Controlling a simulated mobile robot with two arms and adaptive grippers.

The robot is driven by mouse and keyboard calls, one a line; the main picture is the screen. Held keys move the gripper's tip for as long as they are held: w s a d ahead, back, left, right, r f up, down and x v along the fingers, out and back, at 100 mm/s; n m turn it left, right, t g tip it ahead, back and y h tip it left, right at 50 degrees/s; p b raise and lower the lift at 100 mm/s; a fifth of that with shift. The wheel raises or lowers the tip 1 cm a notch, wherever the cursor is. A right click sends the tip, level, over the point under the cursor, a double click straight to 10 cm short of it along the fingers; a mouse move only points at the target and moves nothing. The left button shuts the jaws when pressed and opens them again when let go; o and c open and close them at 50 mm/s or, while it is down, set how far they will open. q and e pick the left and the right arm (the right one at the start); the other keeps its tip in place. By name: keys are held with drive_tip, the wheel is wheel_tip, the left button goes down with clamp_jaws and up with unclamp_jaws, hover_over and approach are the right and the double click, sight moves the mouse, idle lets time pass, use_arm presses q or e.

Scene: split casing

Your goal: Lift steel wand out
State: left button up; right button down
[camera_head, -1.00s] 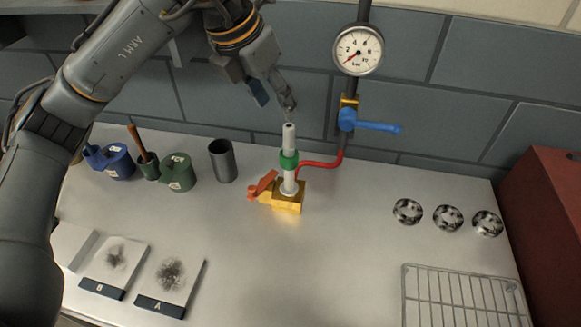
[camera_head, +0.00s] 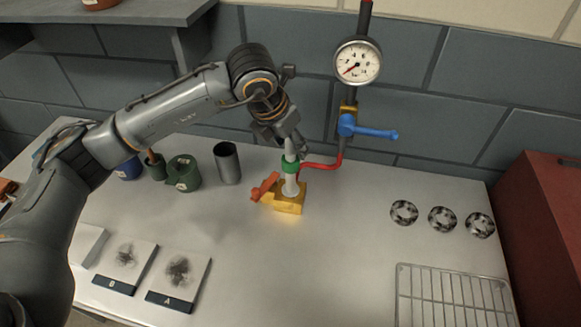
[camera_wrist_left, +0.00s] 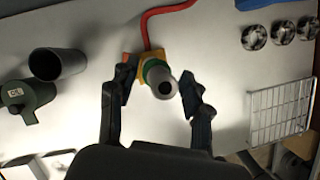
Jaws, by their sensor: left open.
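The steel wand (camera_head: 290,165) stands upright on a yellow block (camera_head: 289,204), with a green collar (camera_head: 290,166) around it. In the left wrist view the wand's hollow top end (camera_wrist_left: 165,86) points up toward the camera. My left gripper (camera_head: 292,148) is at the wand's upper part. In the left wrist view the open fingers (camera_wrist_left: 158,90) stand on either side of the wand, with a visible gap on both sides. An orange lever (camera_head: 264,186) sits at the block's left. My right gripper is not in view.
A red hose (camera_head: 322,166) runs from the block to a pipe with a blue valve handle (camera_head: 375,132) and a gauge (camera_head: 357,62). A grey cup (camera_head: 228,163) and green pot (camera_head: 184,173) stand left. A wire rack (camera_head: 452,297) lies front right.

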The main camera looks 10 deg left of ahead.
use_arm(q)
drive_tip(key=shift+w+f, duration=0.1)
drive_tip(key=shift+f, duration=0.2)
clamp_jaws()
drive_tip(key=shift+d+r, duration=0.1)
drive_tip(key=shift+r, duration=0.05)
